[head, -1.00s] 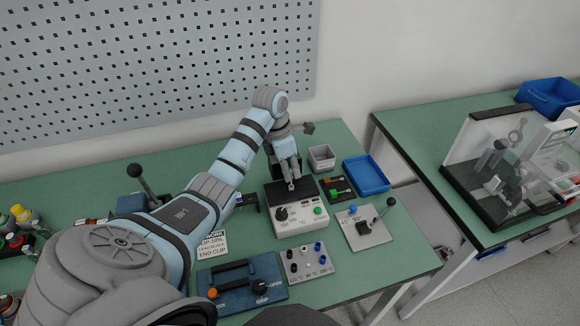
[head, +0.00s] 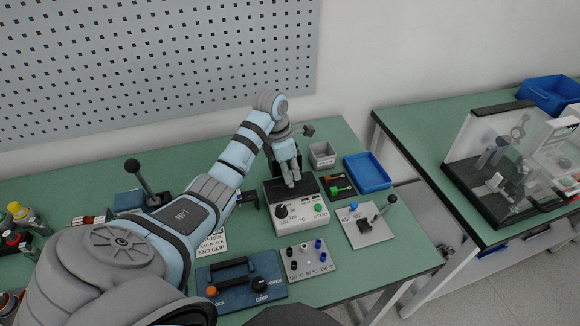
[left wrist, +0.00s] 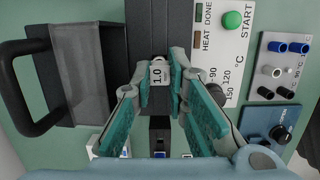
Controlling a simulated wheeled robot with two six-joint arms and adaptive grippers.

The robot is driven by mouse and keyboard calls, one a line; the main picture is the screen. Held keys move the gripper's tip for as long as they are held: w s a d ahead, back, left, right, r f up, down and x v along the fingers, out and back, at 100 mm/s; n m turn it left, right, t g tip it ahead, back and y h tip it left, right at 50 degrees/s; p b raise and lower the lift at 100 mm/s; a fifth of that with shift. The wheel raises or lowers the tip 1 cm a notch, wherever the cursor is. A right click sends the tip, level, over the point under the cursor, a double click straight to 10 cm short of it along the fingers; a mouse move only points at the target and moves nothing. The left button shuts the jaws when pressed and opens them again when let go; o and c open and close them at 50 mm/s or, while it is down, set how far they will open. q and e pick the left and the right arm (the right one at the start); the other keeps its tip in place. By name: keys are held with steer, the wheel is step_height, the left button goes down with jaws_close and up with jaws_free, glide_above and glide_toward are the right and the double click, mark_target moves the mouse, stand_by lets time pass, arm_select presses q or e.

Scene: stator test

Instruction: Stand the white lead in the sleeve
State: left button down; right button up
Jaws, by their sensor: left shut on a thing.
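My left gripper (head: 291,182) is over the dark top of the white heater unit (head: 301,222). In the left wrist view its fingertips (left wrist: 158,75) are shut on a small white piece marked "1.0" (left wrist: 157,73), seen from above between the teal pads. I cannot tell whether this piece is the white lead or the sleeve, nor how far it goes down, as the fingers cover it. The heater's START button (left wrist: 232,20) and dark top (left wrist: 150,25) are close beside it. My right gripper is not in view.
A grey bin (head: 321,150), a blue tray (head: 373,164) and a dark holder with orange and green items (head: 339,189) stand to the right. A lever plate (head: 360,235), a knob plate (head: 303,274) and a blue clamp fixture (head: 238,285) lie in front. A black handle (left wrist: 20,90) shows in the left wrist view.

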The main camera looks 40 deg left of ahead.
arm_select(q)
steer(key=shift+f, duration=0.25)
steer(key=c, duration=1.5)
jaws_free()
